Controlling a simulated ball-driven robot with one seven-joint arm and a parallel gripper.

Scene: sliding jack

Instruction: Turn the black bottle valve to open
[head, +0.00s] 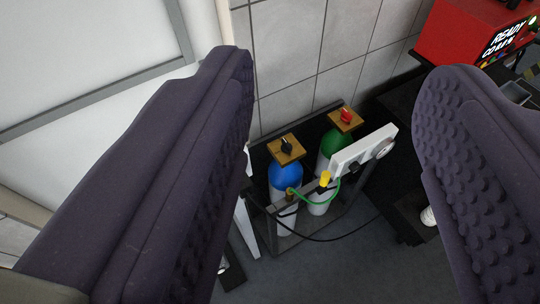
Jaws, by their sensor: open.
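The black bottle valve (286,146) is a small black knob on a square wooden plate. It sits on top of the blue-shouldered bottle (285,177), between my fingers in the picture but well beyond them. My gripper (340,85) is open and empty, with its two dark padded fingers large in the foreground at left and right. Nothing touches the valve. The left finger's edge lies close to the left of the blue bottle in the picture.
A green bottle (332,146) with a red valve (346,116) stands right of the blue one. A white bar (361,148), a green hose (318,201) and a dark cable are in front. A tiled wall (300,45) is behind. A red machine (468,38) stands upper right.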

